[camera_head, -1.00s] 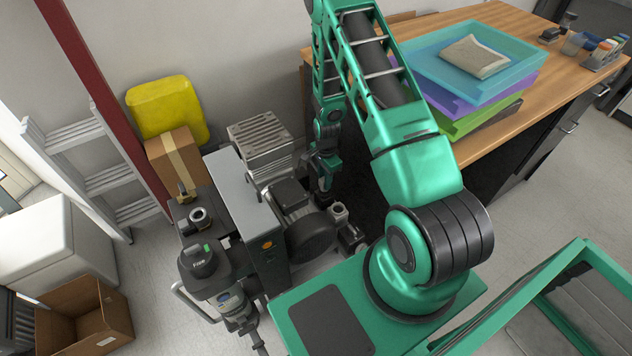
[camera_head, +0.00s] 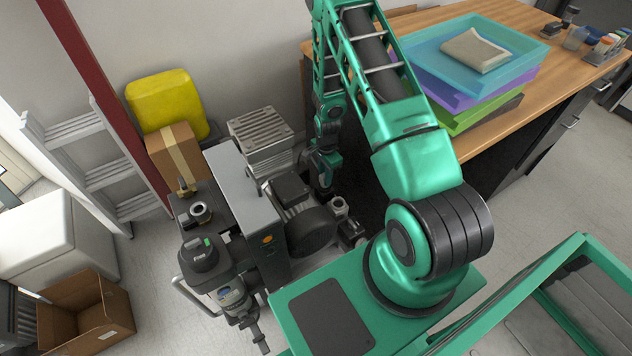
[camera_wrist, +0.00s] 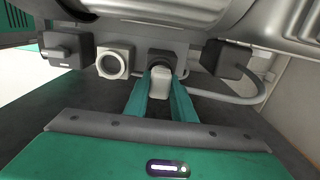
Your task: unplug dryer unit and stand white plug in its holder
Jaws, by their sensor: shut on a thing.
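In the wrist view my gripper (camera_wrist: 160,76) has its two teal fingers closed on a white plug (camera_wrist: 159,86). The plug points at a dark socket (camera_wrist: 162,58) under a grey machine body. Its front end meets the socket's face, and I cannot tell how deep it sits. A pale square block with an empty round opening (camera_wrist: 112,64), possibly the holder, is just left of the socket. In the head view my gripper (camera_head: 323,186) is low behind the compressor's dark motor (camera_head: 309,234); the plug is hidden there. I cannot tell which part is the dryer unit.
In the wrist view a black plug block (camera_wrist: 67,50) is at left and another (camera_wrist: 229,60) with a grey cable at right. In the head view a wooden bench (camera_head: 548,72) with stacked trays stands right of my arm. A ladder and boxes are at left.

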